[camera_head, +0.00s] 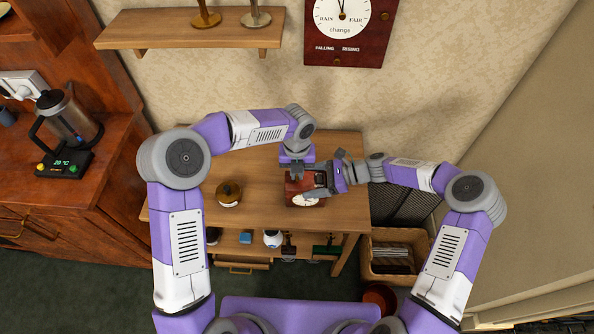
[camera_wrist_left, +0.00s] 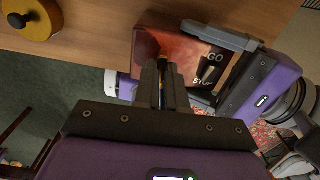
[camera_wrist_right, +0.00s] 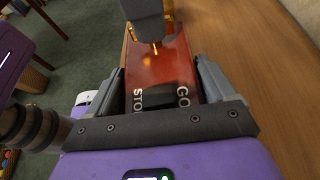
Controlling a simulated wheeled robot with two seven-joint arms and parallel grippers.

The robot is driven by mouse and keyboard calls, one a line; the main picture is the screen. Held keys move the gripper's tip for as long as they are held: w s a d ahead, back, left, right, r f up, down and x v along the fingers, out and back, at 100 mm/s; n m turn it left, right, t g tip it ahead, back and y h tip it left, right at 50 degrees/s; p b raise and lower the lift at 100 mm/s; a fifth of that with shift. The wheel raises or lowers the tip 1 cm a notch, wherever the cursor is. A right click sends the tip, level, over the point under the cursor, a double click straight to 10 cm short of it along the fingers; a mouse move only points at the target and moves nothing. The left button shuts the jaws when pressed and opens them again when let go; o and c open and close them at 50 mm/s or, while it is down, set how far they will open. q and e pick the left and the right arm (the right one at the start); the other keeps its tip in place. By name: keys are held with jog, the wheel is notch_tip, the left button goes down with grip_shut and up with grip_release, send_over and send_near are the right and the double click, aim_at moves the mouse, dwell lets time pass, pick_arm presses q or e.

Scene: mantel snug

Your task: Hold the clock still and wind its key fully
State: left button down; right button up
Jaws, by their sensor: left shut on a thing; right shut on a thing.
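The clock (camera_head: 294,188) is a red-brown box on the wooden table, its white dial (camera_head: 306,199) toward me. My right gripper (camera_head: 318,188) reaches in from the right and is shut on the clock body; in the right wrist view its fingers (camera_wrist_right: 168,85) flank the red case (camera_wrist_right: 160,68). A black piece between the words STOP and GO (camera_wrist_right: 155,97) shows there. My left gripper (camera_head: 299,174) comes from above, fingers (camera_wrist_left: 163,85) close together on the winding key.
A round brass-coloured object (camera_head: 229,193) stands left of the clock on the table (camera_head: 260,152). Small items sit on the shelf below. A wicker basket (camera_head: 397,266) stands at the right. A wall shelf (camera_head: 190,30) and a barometer-like dial (camera_head: 343,17) are above.

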pick_arm(q)
jog(key=shift+a, duration=0.1)
pick_arm(e)
jog(key=shift+d, duration=0.1)
dwell(0.3)
pick_arm(q)
jog(key=c, duration=1.2)
grip_release()
notch_tip(320, 180, up, 12)
